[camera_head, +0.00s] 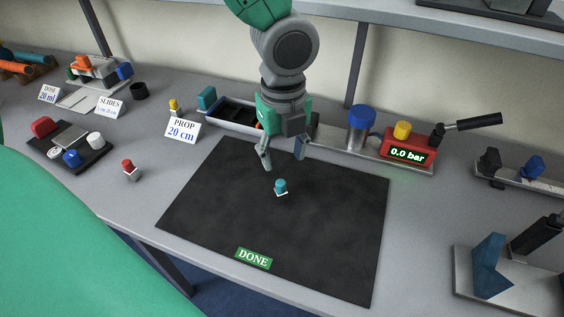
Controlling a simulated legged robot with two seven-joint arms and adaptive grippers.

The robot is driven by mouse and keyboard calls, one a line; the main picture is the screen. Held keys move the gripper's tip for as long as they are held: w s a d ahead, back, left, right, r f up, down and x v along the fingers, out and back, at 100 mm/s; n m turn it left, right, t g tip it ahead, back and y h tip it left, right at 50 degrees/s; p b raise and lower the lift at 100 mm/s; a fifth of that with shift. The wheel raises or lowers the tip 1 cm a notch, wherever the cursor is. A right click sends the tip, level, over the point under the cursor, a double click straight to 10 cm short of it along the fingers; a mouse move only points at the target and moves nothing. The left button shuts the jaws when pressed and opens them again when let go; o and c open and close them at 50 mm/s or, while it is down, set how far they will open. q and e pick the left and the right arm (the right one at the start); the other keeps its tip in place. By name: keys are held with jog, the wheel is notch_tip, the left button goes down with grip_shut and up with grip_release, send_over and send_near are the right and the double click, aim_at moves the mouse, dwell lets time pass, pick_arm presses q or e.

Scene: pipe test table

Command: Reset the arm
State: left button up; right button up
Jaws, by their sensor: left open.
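My left arm comes down from the top of the view, and my left gripper (283,161) points downward over the back part of the black mat (330,245). Its two fingers are spread apart with nothing between them. My right gripper does not show.
Behind the gripper are a dark tray (238,113) and a red gauge (408,149) reading 0.0 bar. A DONE label (254,258) lies on the mat's front edge. A red-capped piece (130,170) stands left of the mat. A shelf (400,15) overhangs the back.

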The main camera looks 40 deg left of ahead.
pick_arm(q)
jog(key=shift+r, duration=0.15)
jog(key=shift+a, duration=0.5)
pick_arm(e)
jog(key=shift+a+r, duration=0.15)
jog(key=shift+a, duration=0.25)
